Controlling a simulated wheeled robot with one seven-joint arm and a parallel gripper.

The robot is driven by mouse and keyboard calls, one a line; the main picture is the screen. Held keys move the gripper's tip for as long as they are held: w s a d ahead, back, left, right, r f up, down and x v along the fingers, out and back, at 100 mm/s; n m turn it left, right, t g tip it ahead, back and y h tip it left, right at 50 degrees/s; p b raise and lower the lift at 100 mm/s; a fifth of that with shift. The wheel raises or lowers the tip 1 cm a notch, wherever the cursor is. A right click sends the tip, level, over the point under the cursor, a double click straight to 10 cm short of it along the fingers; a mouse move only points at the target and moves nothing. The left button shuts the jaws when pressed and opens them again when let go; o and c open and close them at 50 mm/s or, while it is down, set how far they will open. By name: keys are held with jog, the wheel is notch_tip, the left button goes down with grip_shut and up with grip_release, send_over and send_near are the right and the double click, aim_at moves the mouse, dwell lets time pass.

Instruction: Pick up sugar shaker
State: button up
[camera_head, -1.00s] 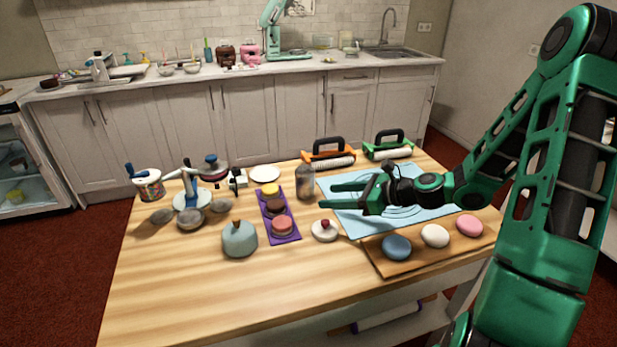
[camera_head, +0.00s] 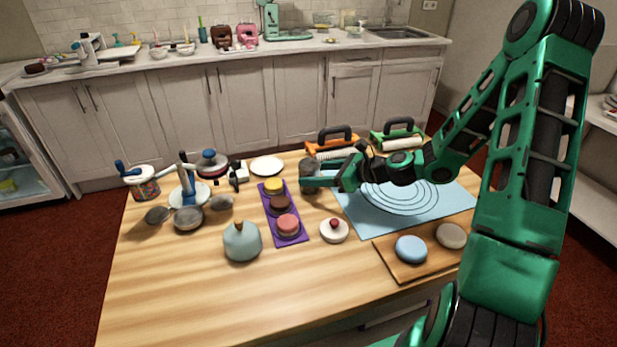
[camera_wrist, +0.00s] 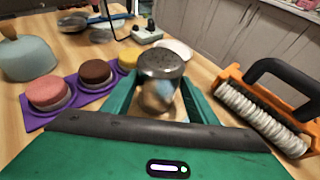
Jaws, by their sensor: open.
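The sugar shaker (camera_wrist: 160,80) is a clear jar with a dark, perforated metal lid, standing upright on the wooden table. In the wrist view it stands between the two fingers of my gripper (camera_wrist: 162,100). The fingers are open, one on each side of it; I cannot tell whether either touches it. In the head view the shaker (camera_head: 308,167) is partly hidden behind my gripper (camera_head: 312,182), which reaches in from the right at about the shaker's height.
An orange-framed roller tool (camera_wrist: 268,105) stands close on the right in the wrist view. A purple tray (camera_head: 290,238) with small cakes lies left of the shaker. A blue mat (camera_head: 365,228) lies under my arm. A white plate (camera_head: 267,166) is behind. The front left of the table is clear.

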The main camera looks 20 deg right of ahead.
aim_at(300, 173)
jog(key=shift+x, duration=2.6)
jog(key=shift+r, duration=0.15)
jog(key=shift+c, duration=0.7)
jog(key=c, duration=0.8)
jog(key=shift+o, duration=0.2)
jog(key=shift+r, duration=0.15)
